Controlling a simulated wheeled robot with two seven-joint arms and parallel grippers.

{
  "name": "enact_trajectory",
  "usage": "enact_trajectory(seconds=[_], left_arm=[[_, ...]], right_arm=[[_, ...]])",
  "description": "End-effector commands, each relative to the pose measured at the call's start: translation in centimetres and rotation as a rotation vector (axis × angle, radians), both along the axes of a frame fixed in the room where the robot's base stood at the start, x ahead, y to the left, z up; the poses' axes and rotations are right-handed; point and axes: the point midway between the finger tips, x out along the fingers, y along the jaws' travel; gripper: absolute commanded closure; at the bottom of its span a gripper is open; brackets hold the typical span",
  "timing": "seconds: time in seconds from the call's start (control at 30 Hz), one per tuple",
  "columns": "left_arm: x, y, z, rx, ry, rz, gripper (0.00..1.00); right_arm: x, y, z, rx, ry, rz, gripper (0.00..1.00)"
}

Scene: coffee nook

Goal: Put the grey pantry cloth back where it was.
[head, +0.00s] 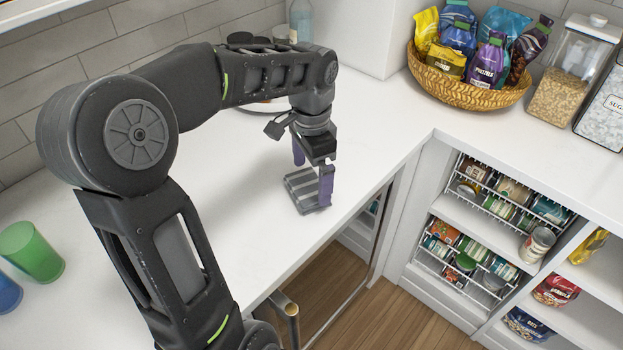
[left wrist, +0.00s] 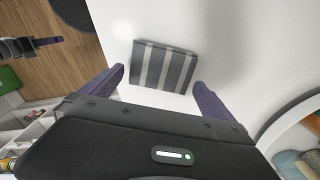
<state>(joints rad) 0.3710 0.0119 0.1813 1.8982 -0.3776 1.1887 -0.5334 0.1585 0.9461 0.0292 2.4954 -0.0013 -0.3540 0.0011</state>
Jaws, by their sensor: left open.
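The grey pantry cloth (head: 301,188) has lighter stripes and lies folded flat on the white counter, close to its front edge. It also shows in the left wrist view (left wrist: 163,68), between and beyond the fingertips. My left gripper (head: 312,172) points down over the cloth, with its purple fingers spread on either side. In the left wrist view the gripper (left wrist: 158,82) is open, with nothing between the fingers. In the head view part of the cloth is hidden behind the near finger.
A wicker basket (head: 467,92) of snack bags and clear canisters (head: 567,85) stand on the right counter. Open shelves (head: 480,215) with cans and packets are below. A green cup (head: 32,251) and a blue cup (head: 6,291) stand at the left. The counter around the cloth is clear.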

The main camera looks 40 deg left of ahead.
Motion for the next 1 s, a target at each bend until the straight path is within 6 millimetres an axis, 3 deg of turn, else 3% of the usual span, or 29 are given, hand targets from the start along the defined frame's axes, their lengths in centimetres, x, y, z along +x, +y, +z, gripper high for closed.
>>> enact_trajectory(seconds=[0.37, 0.4, 0.57, 1.0], left_arm=[[0.1, 0.0, 8.1, -0.001, -0.005, 0.0, 0.0], [0.0, 0.0, 9.1, -0.003, -0.001, 0.0, 0.0], [0.0, 0.0, 10.1, -0.003, -0.001, 0.0, 0.0], [0.0, 0.0, 10.0, -0.003, -0.001, 0.0, 0.0]], right_arm=[[0.0, 0.0, -0.1, 0.0, 0.0, 0.0, 0.64], [-0.1, 0.0, 1.1, -0.001, 0.002, 0.0, 0.64], [-0.2, -0.1, 2.1, -0.004, 0.006, -0.001, 0.64], [-0.2, -0.1, 2.0, -0.005, 0.008, -0.002, 0.64]])
